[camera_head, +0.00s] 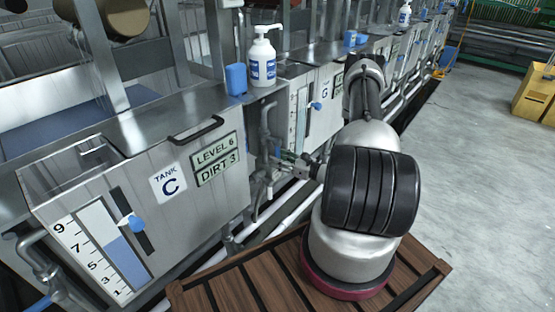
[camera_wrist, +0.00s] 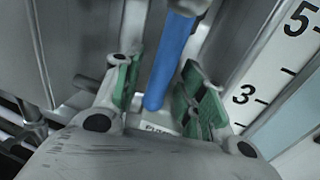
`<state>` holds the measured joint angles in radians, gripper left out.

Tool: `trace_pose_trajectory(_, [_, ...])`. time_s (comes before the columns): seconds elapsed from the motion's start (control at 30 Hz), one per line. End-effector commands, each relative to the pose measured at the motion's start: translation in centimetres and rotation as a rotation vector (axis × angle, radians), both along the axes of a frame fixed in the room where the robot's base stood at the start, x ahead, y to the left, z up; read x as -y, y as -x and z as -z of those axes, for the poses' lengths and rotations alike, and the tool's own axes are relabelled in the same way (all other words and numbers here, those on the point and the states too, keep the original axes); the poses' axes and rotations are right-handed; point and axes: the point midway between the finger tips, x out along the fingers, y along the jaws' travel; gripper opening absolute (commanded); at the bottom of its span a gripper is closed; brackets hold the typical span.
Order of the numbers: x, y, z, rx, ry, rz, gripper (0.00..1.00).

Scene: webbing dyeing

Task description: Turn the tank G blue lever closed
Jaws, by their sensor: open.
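A blue lever (camera_wrist: 172,55) runs steeply down between the two fingers of my gripper (camera_wrist: 160,92) in the wrist view. The fingers are open, with green pads on either side of the lever and visible gaps to it. A partly covered label (camera_wrist: 160,128) shows below the lever's lower end. In the head view my gripper (camera_head: 298,162) is at the pipework beside tank G (camera_head: 329,112), low and to the left of its gauge. I cannot make out the lever in the head view.
Tank C (camera_head: 185,225) stands in the left foreground with its own gauge (camera_head: 110,250). White pipes (camera_head: 285,210) run low along the tanks. A white pump bottle (camera_head: 262,58) and a blue box (camera_head: 236,79) stand on the ledge.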

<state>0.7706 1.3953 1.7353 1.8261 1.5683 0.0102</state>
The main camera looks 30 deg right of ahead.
Motion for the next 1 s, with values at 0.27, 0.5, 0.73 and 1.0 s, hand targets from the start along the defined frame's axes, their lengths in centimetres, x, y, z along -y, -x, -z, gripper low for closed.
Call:
trace_pose_trajectory(0.27, [-0.3,-0.6,0.0,0.0,0.0,0.001,0.41])
trace_pose_trajectory(0.5, [-0.4,-0.6,0.0,0.0,0.0,0.001,0.12])
trace_pose_trajectory(0.73, [-0.3,-0.6,0.0,0.0,0.0,0.0,0.0])
trace_pose_trajectory(1.0, [-0.6,-1.3,0.0,-0.013,-0.035,-0.002,0.0])
